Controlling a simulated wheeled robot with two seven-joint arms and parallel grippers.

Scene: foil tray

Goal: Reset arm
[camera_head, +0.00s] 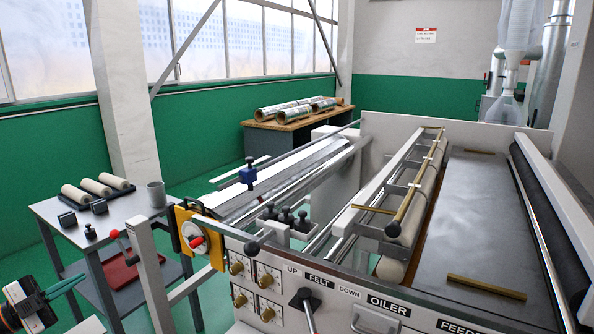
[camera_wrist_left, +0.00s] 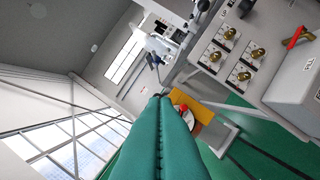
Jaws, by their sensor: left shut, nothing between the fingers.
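My left gripper (camera_head: 78,278) is at the lower left of the head view, with its dark arm end and green fingers. Its fingers point to the right, in front of the small grey side table. In the left wrist view the two long green fingers (camera_wrist_left: 161,102) lie together, shut with nothing between them. The foil machine (camera_head: 370,290), with its control panel, levers and rollers, fills the right of the head view, apart from the gripper. My right gripper is in neither view.
The grey side table (camera_head: 52,213) holds several pale rollers, dark blocks and a grey cup (camera_head: 156,194). A red tray (camera_head: 131,270) lies on its lower shelf. A yellow plate with a dial (camera_head: 197,234) juts from the machine's left end. A far bench (camera_head: 292,128) carries foil rolls.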

